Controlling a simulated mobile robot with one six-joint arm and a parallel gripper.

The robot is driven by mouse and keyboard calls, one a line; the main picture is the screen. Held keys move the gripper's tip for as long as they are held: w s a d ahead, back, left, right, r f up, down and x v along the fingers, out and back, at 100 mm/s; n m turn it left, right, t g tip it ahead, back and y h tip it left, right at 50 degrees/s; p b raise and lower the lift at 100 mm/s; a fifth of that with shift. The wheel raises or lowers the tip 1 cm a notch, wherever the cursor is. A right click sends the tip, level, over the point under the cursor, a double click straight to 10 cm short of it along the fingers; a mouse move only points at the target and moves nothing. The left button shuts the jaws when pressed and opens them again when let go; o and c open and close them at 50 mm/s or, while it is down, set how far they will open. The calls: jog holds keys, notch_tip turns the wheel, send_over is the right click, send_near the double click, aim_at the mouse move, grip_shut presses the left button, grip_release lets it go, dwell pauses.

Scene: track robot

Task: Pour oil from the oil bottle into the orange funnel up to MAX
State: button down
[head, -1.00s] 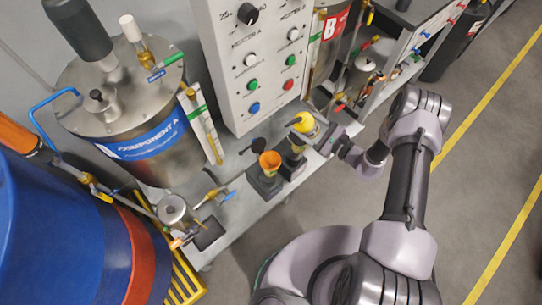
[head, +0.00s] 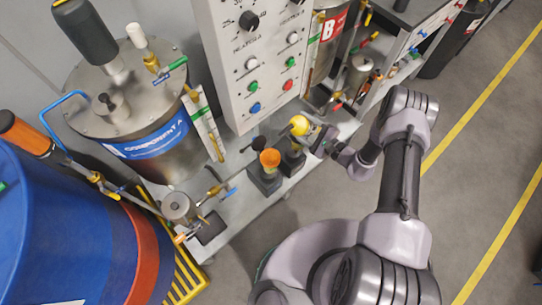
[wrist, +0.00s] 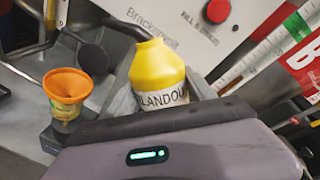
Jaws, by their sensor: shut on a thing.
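The yellow oil bottle (head: 299,124) with a white label is held in my gripper (head: 318,137). In the wrist view the bottle (wrist: 158,78) rises above the dark gripper edge, and a black spout (wrist: 128,28) runs from its top toward the upper left. The orange funnel (head: 270,158) stands on a dark block left of the bottle. In the wrist view the funnel (wrist: 67,88) is left of the bottle, apart from it. The spout's tip is cut off, no oil stream shows, and no MAX mark can be read.
A control panel (head: 262,70) with knobs and buttons stands behind the bottle. A dark round-ended part (wrist: 93,58) is close behind the funnel. The Component A tank (head: 140,125) and a small metal pot (head: 177,206) are to the left. Open floor (head: 480,190) lies to the right.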

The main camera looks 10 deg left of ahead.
jog(key=shift+f, duration=0.2)
jog(key=shift+f+n, duration=0.6)
jog(key=shift+f+n+h, duration=0.4)
jog(key=shift+f+n, duration=0.1)
jog(key=shift+f, duration=0.05)
jog(key=shift+f+n+t+p, duration=0.1)
jog(key=shift+n+t+p, duration=0.2)
jog(key=shift+n, duration=0.1)
dwell(0.9)
